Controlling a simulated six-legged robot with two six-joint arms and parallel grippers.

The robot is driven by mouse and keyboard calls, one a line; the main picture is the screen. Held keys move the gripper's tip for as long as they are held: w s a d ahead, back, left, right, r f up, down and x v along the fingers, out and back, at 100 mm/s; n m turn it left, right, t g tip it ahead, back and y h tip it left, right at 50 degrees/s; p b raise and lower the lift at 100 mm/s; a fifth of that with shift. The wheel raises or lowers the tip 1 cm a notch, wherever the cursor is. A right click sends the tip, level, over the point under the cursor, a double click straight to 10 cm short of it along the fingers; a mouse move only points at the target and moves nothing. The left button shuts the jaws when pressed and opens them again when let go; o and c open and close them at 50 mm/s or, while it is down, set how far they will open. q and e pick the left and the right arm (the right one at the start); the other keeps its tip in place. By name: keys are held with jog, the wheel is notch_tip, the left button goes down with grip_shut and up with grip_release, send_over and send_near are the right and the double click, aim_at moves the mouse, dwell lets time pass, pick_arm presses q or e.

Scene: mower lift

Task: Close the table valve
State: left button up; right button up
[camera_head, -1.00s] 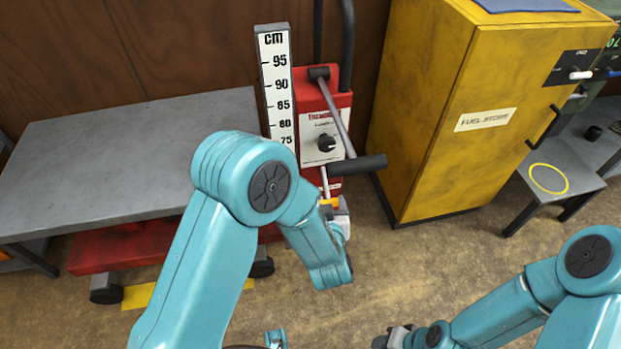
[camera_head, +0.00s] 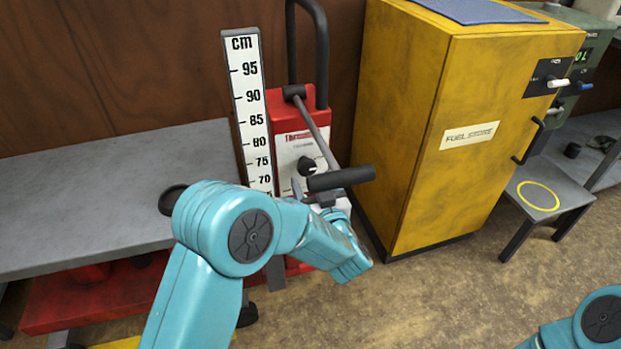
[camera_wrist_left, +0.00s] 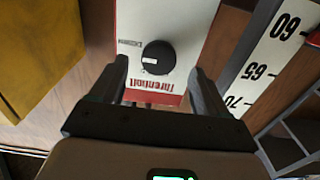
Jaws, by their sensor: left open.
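The table valve is a round black knob (camera_head: 307,166) on the white panel of the red lift unit (camera_head: 285,118), behind the pump lever. It also shows in the left wrist view as a black knob (camera_wrist_left: 158,57) with a white mark pointing left; the panel appears upside down there. My left gripper (camera_wrist_left: 158,75) is open, its two fingers spread on either side of the knob with visible gaps. In the head view its dark fingers are below the knob, partly covered by the lever's black grip (camera_head: 342,178). I cannot tell whether they touch anything. My right gripper is out of view.
The grey pump lever (camera_head: 318,130) slants down in front of the panel. A cm ruler (camera_head: 248,115) stands left of it. The grey lift table (camera_head: 80,190) is further left. A yellow fuel cabinet (camera_head: 410,120) stands to the right. Brown floor is open at the lower right.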

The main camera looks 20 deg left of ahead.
aim_at(308, 171)
pick_arm(q)
jog(key=shift+x, duration=1.7)
jog(key=c, duration=1)
jog(key=shift+c, duration=0.2)
jog(key=shift+b, duration=0.3)
